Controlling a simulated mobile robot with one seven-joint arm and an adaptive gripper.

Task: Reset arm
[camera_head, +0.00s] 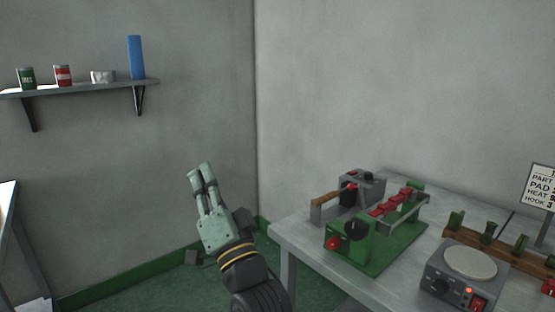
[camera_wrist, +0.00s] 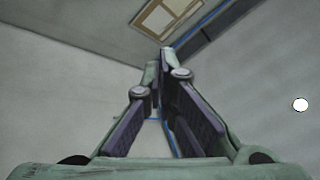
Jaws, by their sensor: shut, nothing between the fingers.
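My gripper (camera_head: 201,170) is raised in free air left of the workbench in the head view, with its fingers pointing up. Its pale green fingers are shut with nothing between them. In the wrist view the fingertips (camera_wrist: 163,60) meet at the middle of the picture, and no object shows between them. My black forearm with a yellow ring rises from the bottom of the head view.
A workbench (camera_head: 300,238) at right bears a green machine (camera_head: 385,250), a grey device with a round plate (camera_head: 470,262) and a wooden rack. A wall shelf (camera_head: 80,88) at left holds cans and a blue cylinder (camera_head: 136,57).

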